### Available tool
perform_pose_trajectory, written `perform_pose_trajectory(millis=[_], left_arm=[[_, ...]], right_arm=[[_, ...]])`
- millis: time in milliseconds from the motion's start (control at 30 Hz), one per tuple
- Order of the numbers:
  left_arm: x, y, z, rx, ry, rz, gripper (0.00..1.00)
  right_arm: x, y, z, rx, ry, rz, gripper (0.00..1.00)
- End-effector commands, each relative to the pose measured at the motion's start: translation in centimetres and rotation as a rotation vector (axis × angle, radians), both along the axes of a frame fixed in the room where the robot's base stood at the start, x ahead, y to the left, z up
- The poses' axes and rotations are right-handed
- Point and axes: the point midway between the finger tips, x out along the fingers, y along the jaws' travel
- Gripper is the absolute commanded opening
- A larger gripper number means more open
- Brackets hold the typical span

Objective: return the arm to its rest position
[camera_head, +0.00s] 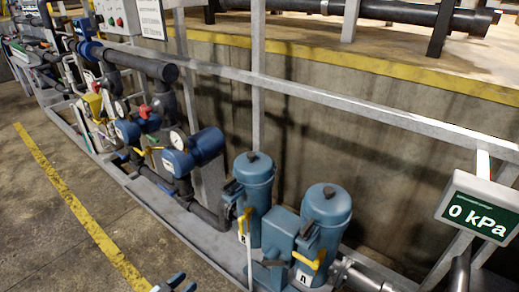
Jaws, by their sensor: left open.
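The tips of my left gripper (175,284) show at the bottom edge, left of centre, over the concrete floor. They are apart, and nothing is seen between them. The rest of the gripper and its arm are below the picture. My right gripper is not in view.
Two blue canisters (323,220) with yellow valve handles stand on a grey metal skid (160,215). Pipes, gauges and blue valves run along it to the left. A display (480,207) reads 0 kPa at right. Floor left of the yellow line (80,210) is clear.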

Motion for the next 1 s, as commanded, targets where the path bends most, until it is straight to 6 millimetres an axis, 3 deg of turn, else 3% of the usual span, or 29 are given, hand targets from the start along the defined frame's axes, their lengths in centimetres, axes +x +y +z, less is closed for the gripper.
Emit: perform_pose_trajectory(millis=[67,100,300,667,1000], left_arm=[[0.0,0.0,0.0,0.0,0.0,0.0,0.44],[0.1,2.4,-0.1,0.038,0.0,0.004,0.44],[0.0,10.0,-0.1,0.162,0.0,0.011,0.44],[-8.3,7.6,0.4,0.327,0.149,0.14,0.44],[-17.7,7.6,4.0,0.552,0.341,0.201,0.44]], right_arm=[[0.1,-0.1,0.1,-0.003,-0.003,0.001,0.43],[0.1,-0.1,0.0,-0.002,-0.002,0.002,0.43],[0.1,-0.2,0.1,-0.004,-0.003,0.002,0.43],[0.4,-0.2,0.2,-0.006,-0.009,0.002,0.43],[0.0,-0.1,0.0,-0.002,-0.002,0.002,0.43]])
